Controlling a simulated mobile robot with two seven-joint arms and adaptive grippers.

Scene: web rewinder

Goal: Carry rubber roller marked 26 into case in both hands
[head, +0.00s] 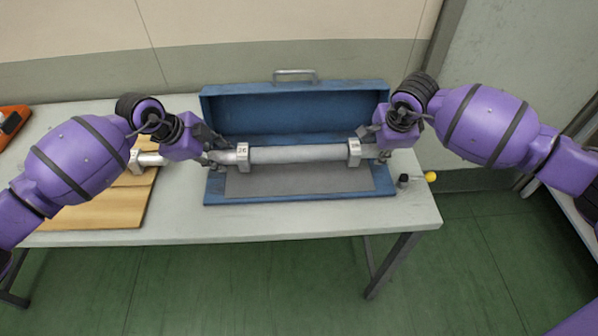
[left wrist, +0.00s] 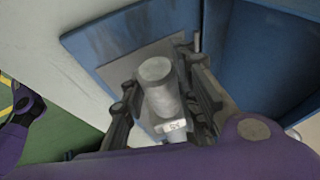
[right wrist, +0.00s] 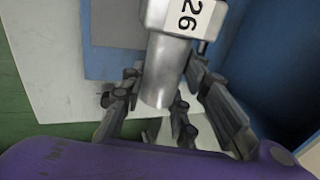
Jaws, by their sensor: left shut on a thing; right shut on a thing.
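The grey rubber roller (head: 298,154) lies level across the front of the open blue case (head: 296,204), over its grey lining. It has a pale collar near each end; the left one reads 26. My left gripper (head: 216,157) is shut on the left end, and the roller end also shows between its fingers in the left wrist view (left wrist: 160,90). My right gripper (head: 383,152) is shut on the right end, and the right wrist view shows that end (right wrist: 165,70) with a 26 label. I cannot tell whether the roller touches the lining.
The case's blue lid (head: 295,110) stands open behind the roller. Another pale roller end (head: 150,159) shows by a wooden board (head: 110,208) at the left. A yellow-tipped dark item (head: 430,177) is at the table's right edge. An orange object (head: 12,122) is at the far left.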

